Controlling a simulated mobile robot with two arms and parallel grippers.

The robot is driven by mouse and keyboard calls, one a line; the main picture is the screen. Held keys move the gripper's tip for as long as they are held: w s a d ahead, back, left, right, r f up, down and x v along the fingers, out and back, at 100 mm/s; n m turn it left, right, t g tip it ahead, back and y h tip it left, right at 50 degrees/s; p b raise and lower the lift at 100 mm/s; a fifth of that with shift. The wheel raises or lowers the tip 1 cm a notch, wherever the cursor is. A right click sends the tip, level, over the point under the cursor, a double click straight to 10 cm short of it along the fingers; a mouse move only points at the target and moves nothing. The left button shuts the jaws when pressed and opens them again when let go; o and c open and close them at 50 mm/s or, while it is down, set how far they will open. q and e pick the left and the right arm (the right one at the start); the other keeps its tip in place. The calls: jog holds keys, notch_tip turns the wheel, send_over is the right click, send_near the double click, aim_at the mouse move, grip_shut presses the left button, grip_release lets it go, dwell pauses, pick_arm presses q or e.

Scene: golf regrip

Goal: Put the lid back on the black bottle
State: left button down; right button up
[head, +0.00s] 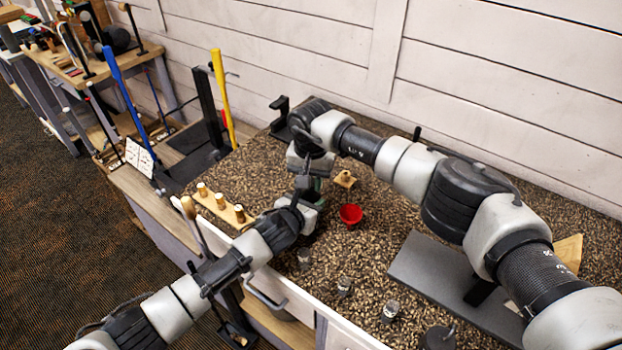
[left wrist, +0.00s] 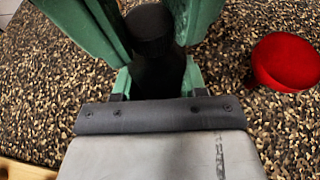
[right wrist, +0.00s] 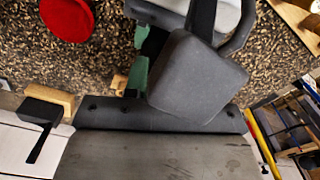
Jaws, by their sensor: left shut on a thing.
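The black bottle (left wrist: 158,72) stands between the green fingers of my left gripper (left wrist: 146,30) in the left wrist view, and the gripper is shut on it. Its top is a round black part; I cannot tell whether that is the lid. In the head view my left gripper (head: 310,190) is over the gravelly tabletop, and the bottle is hidden by the arms. My right gripper (head: 312,172) is close by, right above it. In the right wrist view a dark rounded block (right wrist: 200,80) covers most of the finger area, with a bit of green (right wrist: 138,75) beside it.
A wooden holder (head: 226,207) with several pegs lies to the left, and a small wooden piece (head: 345,180) behind. Small metal-topped jars (head: 345,287) stand in front. A grey mat (head: 430,270) lies right.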

jog(key=m, duration=0.6)
jog(key=shift+m, duration=0.3)
grip_shut()
jog(key=o, duration=0.9)
grip_release()
jog(key=shift+r, duration=0.1)
jog(key=shift+r, duration=2.15)
jog(key=shift+c, duration=0.5)
